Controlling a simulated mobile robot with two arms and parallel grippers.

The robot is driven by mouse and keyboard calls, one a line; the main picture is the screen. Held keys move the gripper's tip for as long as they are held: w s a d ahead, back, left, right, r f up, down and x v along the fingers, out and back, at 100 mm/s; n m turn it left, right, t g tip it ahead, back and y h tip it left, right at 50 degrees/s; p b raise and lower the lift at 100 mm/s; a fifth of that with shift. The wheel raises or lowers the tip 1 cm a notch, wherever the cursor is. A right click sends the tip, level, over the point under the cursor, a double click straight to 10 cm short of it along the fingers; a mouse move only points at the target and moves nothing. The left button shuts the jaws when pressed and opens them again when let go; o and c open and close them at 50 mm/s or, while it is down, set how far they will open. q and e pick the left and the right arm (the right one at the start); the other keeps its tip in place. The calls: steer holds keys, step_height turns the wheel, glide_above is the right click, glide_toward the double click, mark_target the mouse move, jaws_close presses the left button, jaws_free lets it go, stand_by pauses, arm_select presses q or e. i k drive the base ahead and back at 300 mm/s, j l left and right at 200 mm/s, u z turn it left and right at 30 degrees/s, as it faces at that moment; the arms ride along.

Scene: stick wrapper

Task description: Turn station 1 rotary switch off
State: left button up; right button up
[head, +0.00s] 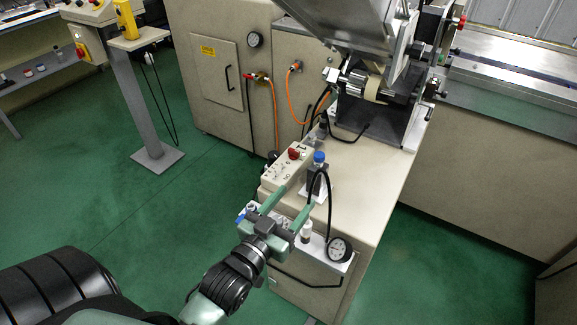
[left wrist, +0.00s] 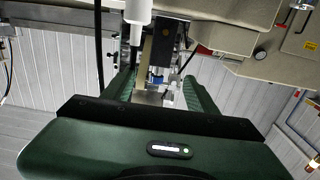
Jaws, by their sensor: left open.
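A beige control box (head: 285,168) with a red knob (head: 294,153) and small dark controls sits on the near end of the cream machine cabinet. The red knob looks like the rotary switch, but its setting is too small to read. My left gripper (head: 288,203) is open in front of this box, its two green fingers pointing towards the cabinet top, apart from the knob. In the left wrist view the open fingers (left wrist: 160,92) spread around a blue-and-metal fitting (left wrist: 157,73) seen beyond them; contact cannot be told. My right gripper is not in view.
A blue-capped fitting (head: 319,158) with a black hose stands right of the box. A round gauge (head: 340,249) is on the cabinet's near end. Orange cables (head: 275,110) hang behind. A grey post (head: 140,100) stands left. Green floor (head: 120,215) is clear.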

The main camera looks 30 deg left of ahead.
mark_target(293, 154)
steer(key=j+z, duration=0.3)
steer(key=j, duration=0.45)
steer(key=j+z, duration=0.3)
steer(key=j, duration=0.45)
